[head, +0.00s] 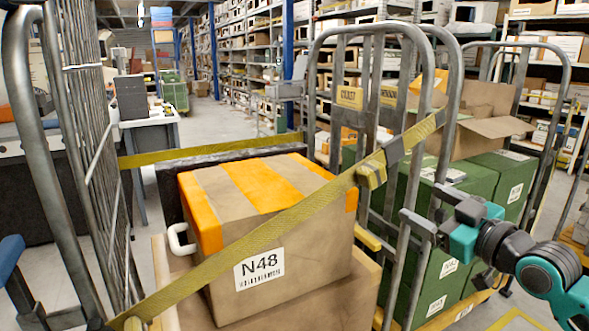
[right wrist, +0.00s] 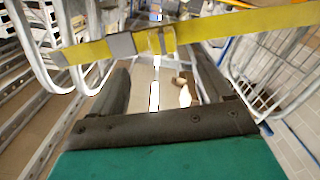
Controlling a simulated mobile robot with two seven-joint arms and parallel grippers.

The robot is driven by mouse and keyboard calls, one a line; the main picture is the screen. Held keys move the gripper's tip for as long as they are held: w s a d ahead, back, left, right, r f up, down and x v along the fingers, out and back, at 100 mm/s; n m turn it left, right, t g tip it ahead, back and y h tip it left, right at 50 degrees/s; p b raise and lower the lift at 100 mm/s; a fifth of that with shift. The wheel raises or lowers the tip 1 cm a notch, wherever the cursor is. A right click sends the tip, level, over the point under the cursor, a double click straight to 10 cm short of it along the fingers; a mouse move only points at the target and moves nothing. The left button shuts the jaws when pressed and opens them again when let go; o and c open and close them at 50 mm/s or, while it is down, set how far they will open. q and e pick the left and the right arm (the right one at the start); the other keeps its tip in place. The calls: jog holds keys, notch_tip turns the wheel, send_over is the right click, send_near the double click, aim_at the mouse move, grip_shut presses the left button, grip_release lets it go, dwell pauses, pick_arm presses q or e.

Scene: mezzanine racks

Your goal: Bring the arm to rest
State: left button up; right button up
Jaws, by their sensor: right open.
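My right arm (head: 545,265) comes in from the right in the head view, with teal and dark grey links. Its gripper (head: 428,206) is open, beside the right-hand rails of the roll cage. In the right wrist view the two dark fingers (right wrist: 162,85) stand apart with nothing held between them. A yellow strap (head: 270,232) with a buckle (head: 372,172) crosses the cage front, left of the gripper. The strap (right wrist: 235,25) also runs beyond the fingertips in the wrist view. My left gripper is not in view.
A carton labelled N48 (head: 262,240) with orange tape sits on a larger carton (head: 340,300) behind the strap. Metal cage rails (head: 318,100) stand close to my gripper. Green crates (head: 485,180) and an open carton (head: 480,130) stand at right. Aisle floor (head: 215,120) is clear.

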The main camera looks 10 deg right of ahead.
jog(key=s+a+f+m+g+h+p, duration=0.1)
jog(key=s+a+f+m+g+p, duration=0.2)
jog(key=f, duration=0.7)
jog(key=s+a+f+m+h, duration=0.15)
jog(key=s+f, duration=0.35)
jog(key=f, duration=0.5)
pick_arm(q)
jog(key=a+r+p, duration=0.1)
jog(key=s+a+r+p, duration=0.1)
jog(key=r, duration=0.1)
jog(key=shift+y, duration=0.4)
pick_arm(e)
jog(key=s+a+f+g, duration=0.1)
jog(key=s+a+f, duration=0.3)
jog(key=s+f, duration=0.1)
jog(key=s+a+f+g+h, duration=0.1)
jog(key=s+a+f, duration=0.3)
jog(key=s, duration=0.4)
jog(key=shift+s+f+m+g, duration=0.15)
jog(key=shift+f+m+g, duration=0.35)
jog(key=shift+f, duration=0.3)
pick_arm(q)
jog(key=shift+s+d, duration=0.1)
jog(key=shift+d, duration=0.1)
pick_arm(e)
jog(key=shift+a, duration=0.1)
jog(key=shift+c, duration=0.3)
